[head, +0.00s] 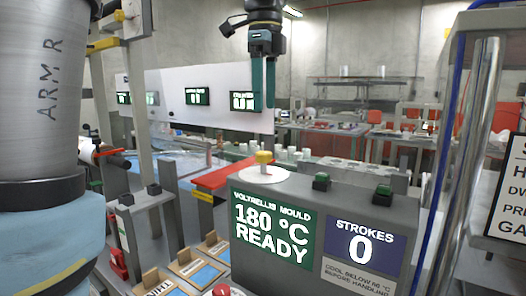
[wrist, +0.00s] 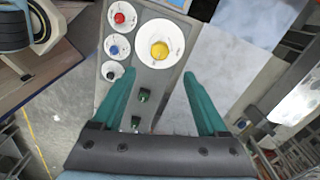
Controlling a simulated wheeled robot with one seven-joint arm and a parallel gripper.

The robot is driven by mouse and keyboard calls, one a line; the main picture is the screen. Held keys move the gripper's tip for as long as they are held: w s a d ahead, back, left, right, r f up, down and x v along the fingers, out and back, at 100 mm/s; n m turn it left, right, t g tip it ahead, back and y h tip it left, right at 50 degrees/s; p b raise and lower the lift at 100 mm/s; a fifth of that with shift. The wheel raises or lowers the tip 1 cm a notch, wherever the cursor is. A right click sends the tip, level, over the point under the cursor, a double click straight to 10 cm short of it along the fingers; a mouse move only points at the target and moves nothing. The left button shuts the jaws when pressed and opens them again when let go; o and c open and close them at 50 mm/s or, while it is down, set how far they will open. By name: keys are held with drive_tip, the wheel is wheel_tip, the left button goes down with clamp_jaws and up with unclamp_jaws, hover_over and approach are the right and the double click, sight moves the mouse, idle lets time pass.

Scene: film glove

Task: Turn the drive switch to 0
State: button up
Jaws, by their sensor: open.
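A yellow knob (head: 263,158) stands on a white round dial (head: 263,175) on top of a grey console. The knob also shows in the wrist view (wrist: 160,49), ahead of my fingertips. Smaller red (wrist: 120,18), blue (wrist: 114,50) and black (wrist: 111,75) knobs sit on white discs beside it. No label naming the drive switch is legible, and I cannot read any knob's setting. My gripper (head: 263,98) hangs above the yellow knob, pointing down, apart from it. It is open and empty, its teal fingers spread in the wrist view (wrist: 159,73).
Two green buttons (head: 320,182) (head: 383,192) rise from the console top. A green screen (head: 270,228) reads 180 °C READY; a blue panel (head: 363,245) reads STROKES 0. A shiny upright column (head: 465,150) stands at right. A red bar (head: 224,175) lies left of the dial.

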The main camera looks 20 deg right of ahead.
sight(265, 153)
wheel_tip(265, 153, down, 11)
drive_tip(key=shift+s+r+p, duration=0.1)
drive_tip(key=shift+r+p, duration=0.1)
drive_tip(key=shift+p, duration=0.45)
clamp_jaws()
idle(0.4)
